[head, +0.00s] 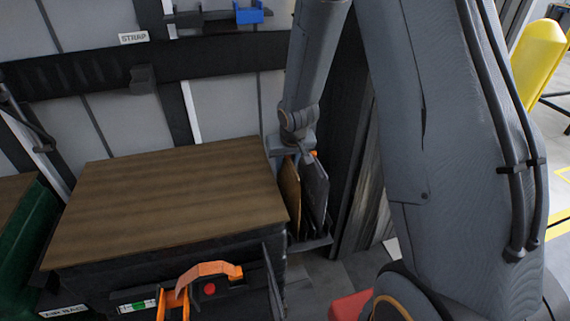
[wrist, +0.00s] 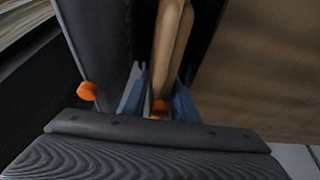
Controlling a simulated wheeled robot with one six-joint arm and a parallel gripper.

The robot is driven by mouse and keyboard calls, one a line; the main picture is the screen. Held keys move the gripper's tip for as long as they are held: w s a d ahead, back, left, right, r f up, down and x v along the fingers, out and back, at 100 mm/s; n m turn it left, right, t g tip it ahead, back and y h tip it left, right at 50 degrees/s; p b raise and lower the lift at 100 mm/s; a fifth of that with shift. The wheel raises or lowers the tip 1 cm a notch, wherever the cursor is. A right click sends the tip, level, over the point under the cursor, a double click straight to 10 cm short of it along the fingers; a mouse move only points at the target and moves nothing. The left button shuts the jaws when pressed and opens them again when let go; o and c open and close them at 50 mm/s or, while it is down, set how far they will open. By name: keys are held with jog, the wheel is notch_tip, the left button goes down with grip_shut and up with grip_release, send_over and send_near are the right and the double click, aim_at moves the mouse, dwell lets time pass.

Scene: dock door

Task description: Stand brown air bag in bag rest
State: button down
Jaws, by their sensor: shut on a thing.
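The brown air bag (wrist: 172,40) is a thin tan slab standing on edge. In the wrist view my gripper (wrist: 158,90) has its blue-grey fingers on both sides of the bag's edge and is shut on it. In the head view the bag (head: 290,195) hangs upright beneath my wrist, beside the right end of the wooden-topped bench. The bag rest (head: 318,240) seems to be the dark holder low beside the bench, with grey upright panels (head: 316,190) next to the bag. My arm and the panels hide the bag's lower end, so I cannot tell whether it touches the rest.
The wooden bench top (head: 170,195) is bare, left of the bag. An orange-handled tool (head: 205,275) is at the bench front. A green bin (head: 35,235) stands at the left. A dark rail (head: 90,80) crosses the wall behind. A yellow post (head: 540,60) stands far right.

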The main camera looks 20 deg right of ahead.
aim_at(288, 157)
jog(key=shift+f+b, duration=0.5)
jog(key=shift+b, duration=0.25)
dwell(0.4)
jog(key=c, duration=1.3)
grip_release()
jog(key=shift+c, duration=0.2)
jog(key=p+v, duration=0.4)
jog(key=v, duration=0.3)
jog(key=shift+s+a+r+p, duration=0.1)
jog(key=shift+s+r+p, duration=0.1)
jog(key=shift+p, duration=0.1)
jog(key=shift+s+r, duration=0.45)
jog(key=s+r+g, duration=0.2)
jog(key=s+r, duration=0.2)
jog(key=s, duration=0.7)
jog(key=s+r+g, duration=0.2)
jog(key=s+r, duration=0.2)
jog(key=s, duration=0.7)
jog(key=shift+s+r, duration=0.3)
jog(key=shift+r, duration=0.05)
